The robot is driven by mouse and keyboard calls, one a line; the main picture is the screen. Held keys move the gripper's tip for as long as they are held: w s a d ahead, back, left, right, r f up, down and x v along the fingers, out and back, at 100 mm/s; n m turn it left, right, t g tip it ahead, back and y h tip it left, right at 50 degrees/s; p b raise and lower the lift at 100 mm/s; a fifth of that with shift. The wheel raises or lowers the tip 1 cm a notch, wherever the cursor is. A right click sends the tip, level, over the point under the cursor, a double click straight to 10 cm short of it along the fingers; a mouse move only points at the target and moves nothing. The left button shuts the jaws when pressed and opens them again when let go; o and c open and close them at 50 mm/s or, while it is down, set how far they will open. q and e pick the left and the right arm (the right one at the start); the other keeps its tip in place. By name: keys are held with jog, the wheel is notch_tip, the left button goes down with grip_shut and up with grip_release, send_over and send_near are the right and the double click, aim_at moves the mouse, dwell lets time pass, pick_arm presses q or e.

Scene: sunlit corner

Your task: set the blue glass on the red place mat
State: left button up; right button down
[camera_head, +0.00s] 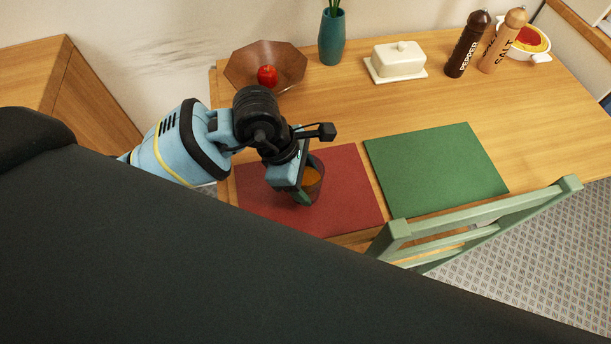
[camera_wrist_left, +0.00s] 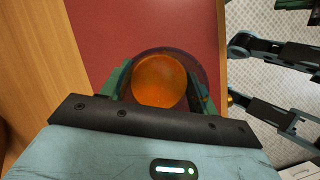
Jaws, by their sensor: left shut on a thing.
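The blue glass (camera_head: 319,181), tinted dark and holding an orange drink, is upright or nearly so over the red place mat (camera_head: 352,172). My left gripper (camera_head: 303,188) is shut on the glass from its left side. In the left wrist view, the glass (camera_wrist_left: 205,75) sits between the two fingers, with the red mat (camera_wrist_left: 105,25) behind it. The glass's base is hidden, so I cannot tell whether it touches the mat.
A green place mat (camera_head: 437,168) lies to the right, with a green chair (camera_head: 480,215) at the table's front edge. Behind are a bowl (camera_head: 290,60) with a red apple (camera_head: 267,76), a teal vase (camera_head: 332,40), a butter dish (camera_head: 397,62) and pepper (camera_head: 467,45) and salt (camera_head: 503,42) mills.

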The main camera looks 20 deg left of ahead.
pick_arm(q)
jog(key=o, duration=1.2)
jog(key=shift+f, duration=0.1)
jog(key=shift+r, duration=0.25)
jog(key=w+v, duration=0.1)
jog(key=v, duration=1)
jog(key=shift+s+a+r+p, duration=0.2)
jog(key=shift+s+r+p, duration=0.15)
jog(key=shift+s, duration=0.15)
